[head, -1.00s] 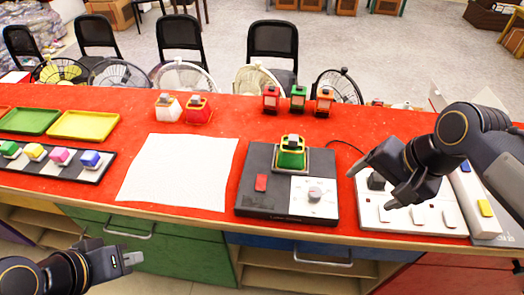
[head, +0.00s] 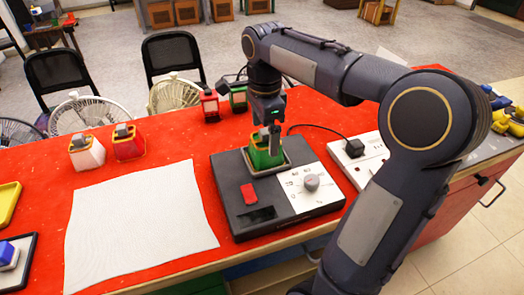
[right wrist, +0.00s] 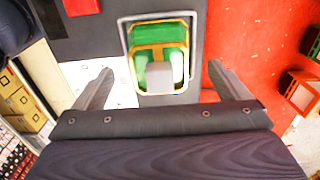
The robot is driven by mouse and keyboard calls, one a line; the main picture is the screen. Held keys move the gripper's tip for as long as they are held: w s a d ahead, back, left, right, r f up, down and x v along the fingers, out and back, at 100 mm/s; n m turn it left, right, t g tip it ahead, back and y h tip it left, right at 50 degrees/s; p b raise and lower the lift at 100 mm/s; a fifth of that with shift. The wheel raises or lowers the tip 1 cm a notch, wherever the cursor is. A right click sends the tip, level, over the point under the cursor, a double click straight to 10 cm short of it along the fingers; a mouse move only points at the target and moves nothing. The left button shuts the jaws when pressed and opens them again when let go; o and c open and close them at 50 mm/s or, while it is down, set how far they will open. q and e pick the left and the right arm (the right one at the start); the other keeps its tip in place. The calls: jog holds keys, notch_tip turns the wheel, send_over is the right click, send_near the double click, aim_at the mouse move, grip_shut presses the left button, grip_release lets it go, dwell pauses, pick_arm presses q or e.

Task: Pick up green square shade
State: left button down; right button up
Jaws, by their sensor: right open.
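The green square shade (head: 262,159) has a yellow rim and a grey knob on top. It sits in a pale square frame on the black device (head: 228,180). My right gripper (head: 270,139) is directly above it, pointing down, and partly covers it in the head view. In the right wrist view the open fingers of my right gripper (right wrist: 161,70) stand apart on either side, and the green shade (right wrist: 160,38) lies between and ahead of them. I cannot tell whether the fingers touch it. My left gripper is out of view.
White and red shades (head: 87,154) stand left on the red table (head: 40,177), behind a white sheet (head: 140,225). A white power strip (head: 369,172) lies right of the device.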

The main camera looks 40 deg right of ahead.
aim_at(266, 143)
notch_tip(266, 143, down, 4)
jog(key=shift+s+d+f+b, duration=0.1)
jog(key=shift+f+b, duration=0.15)
jog(key=shift+b, duration=0.2)
jog(key=shift+c, duration=0.2)
jog(key=c, duration=1)
jog(key=shift+c, duration=0.2)
jog(key=shift+r, duration=0.15)
